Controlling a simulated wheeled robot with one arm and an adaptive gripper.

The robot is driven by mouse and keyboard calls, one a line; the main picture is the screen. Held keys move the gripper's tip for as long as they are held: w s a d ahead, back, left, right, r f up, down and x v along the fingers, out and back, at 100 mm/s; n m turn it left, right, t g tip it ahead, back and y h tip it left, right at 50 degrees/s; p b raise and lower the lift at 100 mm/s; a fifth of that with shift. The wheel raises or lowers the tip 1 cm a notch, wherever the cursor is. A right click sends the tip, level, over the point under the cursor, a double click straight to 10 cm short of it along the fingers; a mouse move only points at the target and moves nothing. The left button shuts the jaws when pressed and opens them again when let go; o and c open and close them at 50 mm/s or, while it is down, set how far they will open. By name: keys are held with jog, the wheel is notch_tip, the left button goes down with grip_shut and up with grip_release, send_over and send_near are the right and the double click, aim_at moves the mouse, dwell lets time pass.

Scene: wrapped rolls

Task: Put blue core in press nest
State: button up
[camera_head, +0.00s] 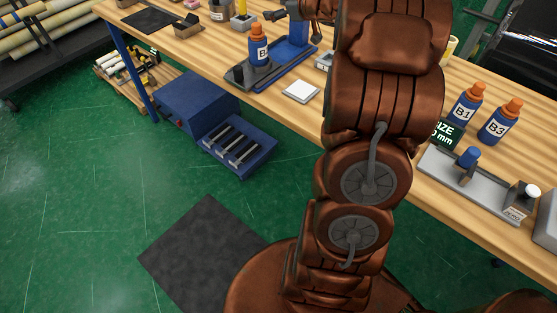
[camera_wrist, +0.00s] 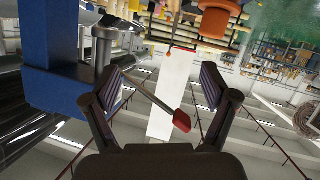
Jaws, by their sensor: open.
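A blue, orange-topped piece with a label beginning with B (camera_head: 258,50) stands upright on the dark block of the blue press (camera_head: 297,38); the rest of its label is unclear. I cannot tell for sure which is the blue core. My gripper (camera_wrist: 166,78) is open and holds nothing. In the upside-down wrist view a red-tipped lever (camera_wrist: 180,119) shows between its fingers.
Blue bottles B1 (camera_head: 465,103) and B3 (camera_head: 500,122) stand at the right of the wooden bench (camera_head: 285,105). A white pad (camera_head: 301,91) lies near the press. A blue cabinet (camera_head: 197,103) and a black mat (camera_head: 203,252) are on the floor. My arm hides the bench's middle.

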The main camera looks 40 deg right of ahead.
jog(key=s+a+f+m+g, duration=0.1)
jog(key=s+a+f+g, duration=0.2)
jog(key=s+a, duration=0.8)
jog(key=s+a+f+m+g, duration=0.1)
jog(key=s+a+f+g, duration=0.3)
jog(key=s, duration=1.4)
jog(key=s+a+f+m+g, duration=0.1)
jog(key=s+a+f+g, duration=0.2)
jog(key=s+a+g, duration=0.5)
jog(key=s+a, duration=0.6)
jog(key=a, duration=0.4)
jog(key=shift+s+a+f+g, duration=0.25)
jog(key=shift+a+f+g, duration=0.05)
jog(key=shift+a+f, duration=0.1)
jog(key=shift+d+r, duration=0.1)
